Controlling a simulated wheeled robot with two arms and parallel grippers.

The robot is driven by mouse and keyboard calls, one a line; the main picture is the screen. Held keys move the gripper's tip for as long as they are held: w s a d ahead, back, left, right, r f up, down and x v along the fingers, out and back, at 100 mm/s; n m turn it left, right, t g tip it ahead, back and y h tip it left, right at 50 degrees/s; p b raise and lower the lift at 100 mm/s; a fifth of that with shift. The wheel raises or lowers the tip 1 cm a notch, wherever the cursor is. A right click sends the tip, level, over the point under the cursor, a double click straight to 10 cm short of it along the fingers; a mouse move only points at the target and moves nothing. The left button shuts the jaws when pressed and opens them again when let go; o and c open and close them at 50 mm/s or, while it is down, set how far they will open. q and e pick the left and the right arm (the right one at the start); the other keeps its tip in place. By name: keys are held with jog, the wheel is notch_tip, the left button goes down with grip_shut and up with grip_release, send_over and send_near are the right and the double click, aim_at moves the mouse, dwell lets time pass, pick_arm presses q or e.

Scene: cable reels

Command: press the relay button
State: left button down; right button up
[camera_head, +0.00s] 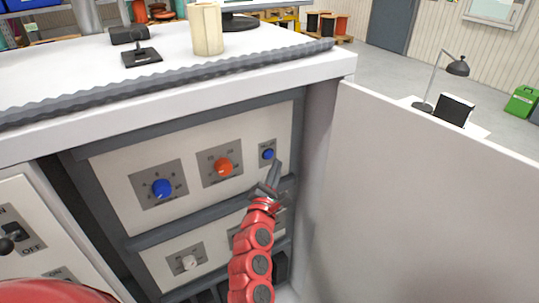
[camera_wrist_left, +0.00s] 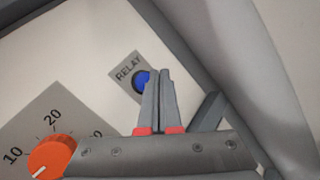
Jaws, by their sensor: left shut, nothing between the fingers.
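The blue relay button (camera_head: 268,154) sits on a small grey plate at the right end of the upper white panel. In the left wrist view the button (camera_wrist_left: 139,79) is below the word RELAY, and a finger hides its right side. My left gripper (camera_head: 278,160) is shut and empty, with its fingertips just right of the button in the head view. In the left wrist view the closed fingertips (camera_wrist_left: 162,72) overlap the button's right edge. I cannot tell whether they touch it. My right gripper is not in view.
An orange knob (camera_head: 222,167) and a blue knob (camera_head: 162,188) are left of the button. A lower panel has a white knob (camera_head: 188,263). An open cabinet door (camera_head: 420,195) stands to the right. A toggle switch (camera_head: 14,232) is at far left.

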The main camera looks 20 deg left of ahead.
pick_arm(q)
jog(key=s+d+p, duration=0.1)
jog(key=s+d, duration=0.1)
jog(key=d, duration=0.1)
jog(key=shift+s, duration=0.3)
dwell(0.6)
